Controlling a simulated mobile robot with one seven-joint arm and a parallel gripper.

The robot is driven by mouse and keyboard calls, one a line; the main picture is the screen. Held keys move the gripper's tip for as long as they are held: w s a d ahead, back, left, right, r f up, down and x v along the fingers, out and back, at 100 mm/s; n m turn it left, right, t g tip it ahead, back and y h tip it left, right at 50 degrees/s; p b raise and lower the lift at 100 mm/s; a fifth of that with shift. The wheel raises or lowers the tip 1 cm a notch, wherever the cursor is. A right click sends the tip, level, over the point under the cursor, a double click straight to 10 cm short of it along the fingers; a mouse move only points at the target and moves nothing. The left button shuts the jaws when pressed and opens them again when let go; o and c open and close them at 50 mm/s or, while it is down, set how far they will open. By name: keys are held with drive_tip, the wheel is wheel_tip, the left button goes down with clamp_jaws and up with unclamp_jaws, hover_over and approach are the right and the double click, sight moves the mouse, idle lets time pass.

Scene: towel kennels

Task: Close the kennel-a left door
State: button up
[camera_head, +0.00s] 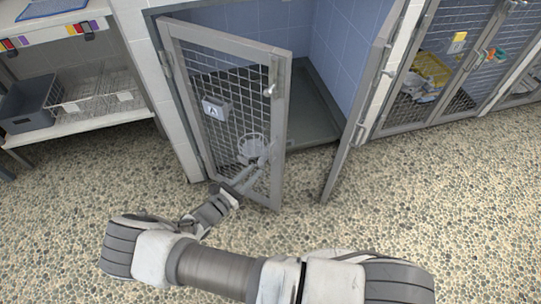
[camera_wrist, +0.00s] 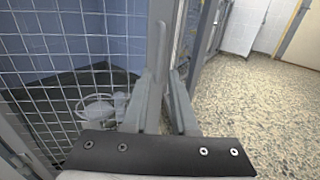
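The kennel-a left door (camera_head: 277,120) is a grey mesh door with an "A" tag (camera_head: 215,107). In the head view it stands ajar, swung outward from its hinges on the left, with a latch high on its free edge. My gripper (camera_head: 266,158) is at the lower part of that free edge. In the wrist view the fingers of my gripper (camera_wrist: 160,100) stand apart, with the door's grey upright (camera_wrist: 160,35) between or just beyond them. I cannot tell whether they touch it. The mesh is on the left there.
The kennel's right door (camera_head: 357,115) stands open outward. A light bucket (camera_head: 252,147) shows behind the left door's mesh. A shelf with a grey bin (camera_head: 28,104) and wire baskets is at the left. Neighbouring kennels (camera_head: 430,70) are at the right. The pebbled floor in front is clear.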

sight(271, 162)
drive_tip(key=b+x, duration=0.1)
drive_tip(key=x, duration=0.8)
drive_tip(key=shift+w, duration=0.1)
clamp_jaws()
idle(1.1)
